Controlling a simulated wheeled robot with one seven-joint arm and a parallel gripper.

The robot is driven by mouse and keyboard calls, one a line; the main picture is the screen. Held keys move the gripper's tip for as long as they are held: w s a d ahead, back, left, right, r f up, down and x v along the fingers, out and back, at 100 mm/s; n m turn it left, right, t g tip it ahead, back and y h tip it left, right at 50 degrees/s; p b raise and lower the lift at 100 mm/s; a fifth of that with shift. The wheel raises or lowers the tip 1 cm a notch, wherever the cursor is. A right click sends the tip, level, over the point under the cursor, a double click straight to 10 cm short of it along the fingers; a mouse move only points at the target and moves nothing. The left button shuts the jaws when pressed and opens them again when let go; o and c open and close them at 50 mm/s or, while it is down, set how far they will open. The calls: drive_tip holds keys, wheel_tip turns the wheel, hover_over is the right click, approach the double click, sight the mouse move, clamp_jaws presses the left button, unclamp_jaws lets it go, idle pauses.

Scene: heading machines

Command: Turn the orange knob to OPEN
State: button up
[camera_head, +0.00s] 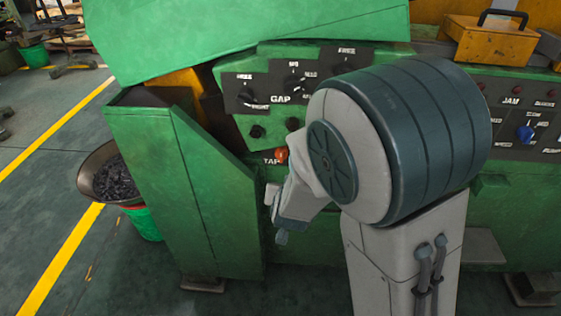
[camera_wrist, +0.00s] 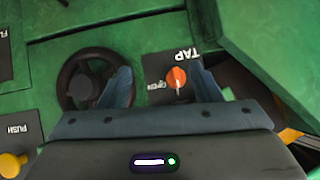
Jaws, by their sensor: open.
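The orange knob (camera_wrist: 176,77) sits on a black plate lettered TAP, which appears upside down in the wrist view. A pale mark on the knob points down in that view, and an OPEN label lies left of it, partly cut off by the knob. The knob also shows in the head view (camera_head: 282,155), just left of my arm. My gripper (camera_wrist: 160,68) is open, its two fingers on either side of the knob, which is nearer the right finger. I cannot tell whether they touch it. In the head view my gripper (camera_head: 275,213) shows below the knob.
A black handwheel (camera_wrist: 82,83) is beside the left finger, and a yellow push button (camera_wrist: 12,163) is at lower left. A green panel edge (camera_wrist: 275,50) rises at right. In the head view, a GAP panel (camera_head: 285,85) sits above and a blue knob (camera_head: 525,133) at right.

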sight(280, 158)
drive_tip(key=a+f+n+t+h+b, duration=0.1)
drive_tip(key=a+n+t+h+b, duration=0.1)
drive_tip(key=a+t, duration=0.35)
drive_tip(key=shift+t, duration=0.85)
drive_tip(key=w+d, duration=0.1)
drive_tip(key=w, duration=0.8)
drive_tip(key=w+d, duration=0.1)
drive_tip(key=w, duration=0.3)
drive_tip(key=shift+w+d+f, duration=0.15)
drive_tip(key=shift+w+d, duration=0.15)
drive_tip(key=shift+d, duration=0.05)
drive_tip(key=c, duration=1)
